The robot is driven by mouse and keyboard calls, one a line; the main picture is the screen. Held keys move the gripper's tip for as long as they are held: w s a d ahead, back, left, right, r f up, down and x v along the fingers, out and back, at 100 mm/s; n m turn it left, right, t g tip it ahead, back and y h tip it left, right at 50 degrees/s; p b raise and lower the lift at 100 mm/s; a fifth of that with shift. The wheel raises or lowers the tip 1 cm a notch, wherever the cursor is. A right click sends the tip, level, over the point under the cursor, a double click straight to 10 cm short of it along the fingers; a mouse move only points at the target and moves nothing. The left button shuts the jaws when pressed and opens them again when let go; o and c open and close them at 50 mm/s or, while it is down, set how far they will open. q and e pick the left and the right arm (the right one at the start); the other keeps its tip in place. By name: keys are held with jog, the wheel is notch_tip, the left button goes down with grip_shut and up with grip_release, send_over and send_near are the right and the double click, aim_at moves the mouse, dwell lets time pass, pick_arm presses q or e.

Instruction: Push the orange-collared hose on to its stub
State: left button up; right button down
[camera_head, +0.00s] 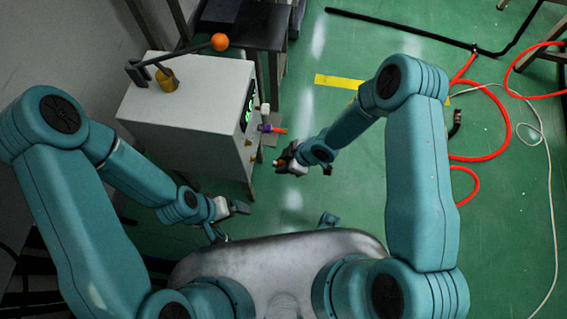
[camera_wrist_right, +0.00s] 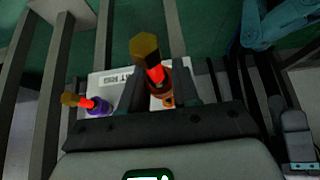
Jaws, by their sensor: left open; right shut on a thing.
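The orange-collared hose (camera_wrist_right: 155,72) is a short red piece with a brass hex end and an orange collar. It stands between the fingers of my right gripper (camera_wrist_right: 160,95), which is shut on it. In the head view my right gripper (camera_head: 284,161) is just right of the grey cabinet (camera_head: 185,112), with a bit of orange showing at its tips. A small stub (camera_head: 249,142) shows on the cabinet's right edge, apart from the gripper. I cannot tell whether the collar touches any stub. My left gripper (camera_head: 238,207) is open and empty near the cabinet's front.
A purple-collared hose (camera_head: 270,128) sticks out from the cabinet's right side, close above my right gripper; the wrist view shows it left of the held hose (camera_wrist_right: 95,105). A lever with an orange ball (camera_head: 220,42) is on the cabinet top. Red hoses (camera_head: 505,125) lie on the green floor.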

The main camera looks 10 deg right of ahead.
jog(key=shift+w+a, duration=0.3)
jog(key=shift+a, duration=0.6)
jog(key=shift+w+a, duration=0.3)
jog(key=shift+a, duration=0.65)
jog(key=shift+w+a, duration=0.3)
jog(key=shift+a, duration=0.6)
jog(key=shift+w+a, duration=0.15)
jog(key=shift+a, duration=0.2)
dwell(0.5)
jog(key=c, duration=0.8)
grip_release()
jog(key=shift+o, duration=0.2)
jog(key=p+v, duration=0.7)
jog(key=v, duration=0.9)
